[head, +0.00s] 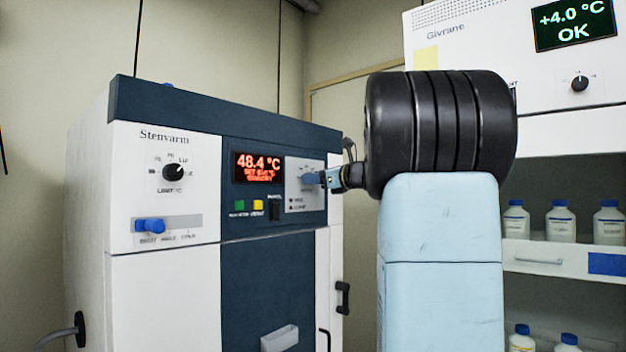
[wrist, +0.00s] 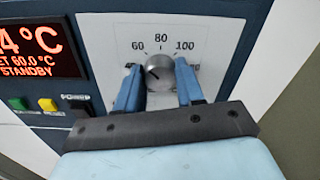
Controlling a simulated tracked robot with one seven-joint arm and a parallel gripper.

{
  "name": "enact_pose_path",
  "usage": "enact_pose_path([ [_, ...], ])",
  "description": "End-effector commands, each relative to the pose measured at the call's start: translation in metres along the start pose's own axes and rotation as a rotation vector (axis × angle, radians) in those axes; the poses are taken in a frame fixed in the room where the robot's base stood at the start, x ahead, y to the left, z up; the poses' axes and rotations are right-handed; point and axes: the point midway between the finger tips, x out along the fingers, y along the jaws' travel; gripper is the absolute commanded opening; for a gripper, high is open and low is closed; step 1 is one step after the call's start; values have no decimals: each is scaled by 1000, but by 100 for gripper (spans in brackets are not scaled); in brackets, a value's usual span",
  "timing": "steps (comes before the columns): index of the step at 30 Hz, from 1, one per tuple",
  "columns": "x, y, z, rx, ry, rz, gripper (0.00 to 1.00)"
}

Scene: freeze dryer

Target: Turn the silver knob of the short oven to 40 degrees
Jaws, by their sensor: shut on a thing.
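The short white and navy oven (head: 165,270), labelled Stenvarm, stands at left in the head view. Its red display (head: 258,166) reads 48.4 °C; in the wrist view the display (wrist: 38,45) shows SET 60.0 °C and STANDBY. The silver knob (wrist: 161,76) sits on a white dial plate (wrist: 205,35) marked 60, 80 and 100; lower marks are covered by my fingers. A dark line shows on the left of the knob's face; its exact reading is unclear. My gripper (head: 318,178) is at the plate, its blue fingers shut on the knob's two sides.
A black limit knob (head: 174,172) and a blue slider (head: 150,226) are on the oven's left. A yellow button (wrist: 47,104) and power switch (wrist: 78,105) sit beside the dial plate. A taller white unit (head: 480,45) and shelved bottles (head: 560,223) are at right.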

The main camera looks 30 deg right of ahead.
Motion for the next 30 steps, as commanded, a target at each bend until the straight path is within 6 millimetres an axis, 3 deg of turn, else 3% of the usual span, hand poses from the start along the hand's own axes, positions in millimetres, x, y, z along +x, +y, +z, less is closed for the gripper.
enact_pose_path([
  [30, 2, 5, -2, -688, -2, 10, 7],
])
